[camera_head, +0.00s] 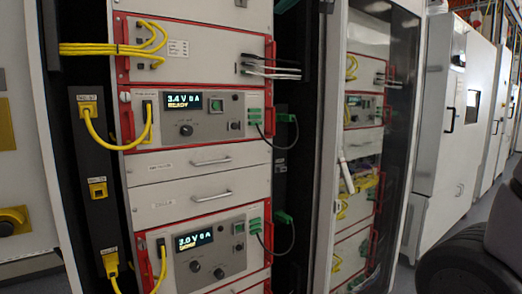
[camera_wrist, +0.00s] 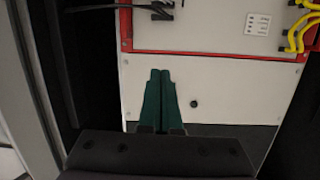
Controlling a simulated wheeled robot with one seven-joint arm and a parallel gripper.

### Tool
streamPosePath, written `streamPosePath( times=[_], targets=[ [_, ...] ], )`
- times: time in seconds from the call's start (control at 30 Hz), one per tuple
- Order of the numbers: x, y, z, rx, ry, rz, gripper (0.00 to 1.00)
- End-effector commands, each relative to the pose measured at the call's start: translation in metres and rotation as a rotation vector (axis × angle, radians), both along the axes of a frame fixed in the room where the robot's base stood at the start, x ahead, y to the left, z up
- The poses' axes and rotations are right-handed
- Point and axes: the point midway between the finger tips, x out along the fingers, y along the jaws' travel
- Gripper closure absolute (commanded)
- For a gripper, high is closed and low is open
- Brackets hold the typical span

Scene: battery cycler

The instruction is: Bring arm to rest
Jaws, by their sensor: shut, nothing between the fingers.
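My gripper (camera_wrist: 160,88) shows in the wrist view, with its two green fingers side by side and touching, and nothing between them. Its tips lie in front of a plain light panel (camera_wrist: 222,90) of the rack, below a red-edged unit. I cannot tell how far the fingertips are from the panel. In the head view the gripper is not visible. A dark, rounded part (camera_head: 470,265) at the lower right of the head view seems to be part of my own body.
The open battery cycler rack (camera_head: 205,160) holds red-edged units with lit displays, yellow cables (camera_head: 110,48) and green plugs (camera_head: 255,115). A glass-doored rack (camera_head: 360,130) stands right of it. White cabinets (camera_head: 450,130) line the right side, with grey floor in front.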

Motion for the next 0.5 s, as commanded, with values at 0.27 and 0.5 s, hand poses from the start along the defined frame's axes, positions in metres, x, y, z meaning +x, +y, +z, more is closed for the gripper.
streamPosePath(
  times=[0.27,0.5],
  targets=[
    [-0.063,-0.111,-0.158,0.052,0.413,-0.254,1.00],
    [-0.141,-0.171,-0.278,0.136,0.723,-0.487,1.00]
  ],
)
